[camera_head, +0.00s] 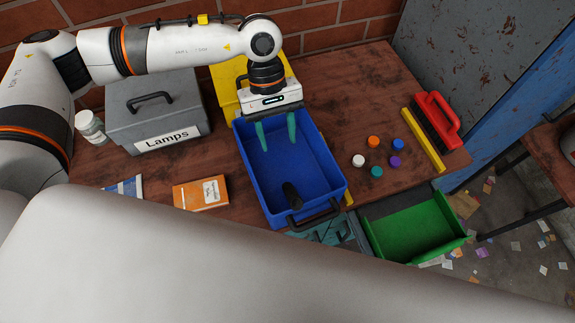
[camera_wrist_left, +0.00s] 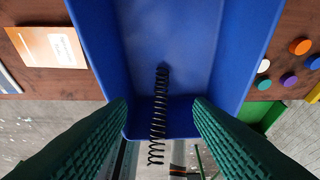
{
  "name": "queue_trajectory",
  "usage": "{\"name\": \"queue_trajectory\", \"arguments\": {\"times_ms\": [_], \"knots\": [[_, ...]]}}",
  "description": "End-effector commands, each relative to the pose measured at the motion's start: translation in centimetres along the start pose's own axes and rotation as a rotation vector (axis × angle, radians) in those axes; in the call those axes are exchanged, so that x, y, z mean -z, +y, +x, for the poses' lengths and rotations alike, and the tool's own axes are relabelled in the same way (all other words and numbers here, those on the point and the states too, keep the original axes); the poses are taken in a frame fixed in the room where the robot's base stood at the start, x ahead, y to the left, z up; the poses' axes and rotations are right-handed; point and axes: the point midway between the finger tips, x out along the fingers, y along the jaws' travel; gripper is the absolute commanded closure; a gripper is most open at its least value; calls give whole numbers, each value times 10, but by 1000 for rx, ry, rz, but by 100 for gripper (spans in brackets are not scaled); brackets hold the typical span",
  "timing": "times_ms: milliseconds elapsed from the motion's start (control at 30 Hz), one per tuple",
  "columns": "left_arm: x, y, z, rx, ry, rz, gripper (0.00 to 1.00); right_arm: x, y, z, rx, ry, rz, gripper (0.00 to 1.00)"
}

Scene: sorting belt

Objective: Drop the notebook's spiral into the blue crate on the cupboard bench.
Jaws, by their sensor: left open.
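The blue crate (camera_head: 257,182) stands on the brown bench top, and its inside also shows in the left wrist view (camera_wrist_left: 90,40). The black wire spiral (camera_head: 292,196) shows at the crate's near end, as a dark roll. In the left wrist view the spiral (camera_wrist_left: 160,105) stretches across the crate's near wall, between and apart from my fingers. I cannot tell whether it rests on anything. My left gripper (camera_head: 277,132) is open and empty over the crate's far part. The orange notebook (camera_head: 200,194) lies left of the crate. My right gripper is not in view.
A grey Lamps box (camera_head: 155,110) and a white-capped jar (camera_head: 90,127) stand left. A yellow bin (camera_head: 225,85) is behind the crate. Several coloured caps (camera_head: 375,142) and a red-handled brush (camera_head: 437,122) lie right. A green bin (camera_head: 412,226) is at the near right edge.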

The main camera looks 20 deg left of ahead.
Motion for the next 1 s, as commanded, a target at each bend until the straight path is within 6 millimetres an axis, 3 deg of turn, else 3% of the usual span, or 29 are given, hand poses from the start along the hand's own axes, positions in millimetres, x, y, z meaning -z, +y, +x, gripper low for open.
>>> {"name": "queue_trajectory", "arguments": {"times_ms": [300,500,700,1000], "knots": [[-2,-1,-64,5,-4,0,53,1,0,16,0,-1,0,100],[-1,0,-96,3,-2,0,53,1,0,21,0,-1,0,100],[0,0,-108,1,0,1,53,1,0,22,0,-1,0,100],[0,0,-109,1,0,1,53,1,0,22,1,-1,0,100]]}}
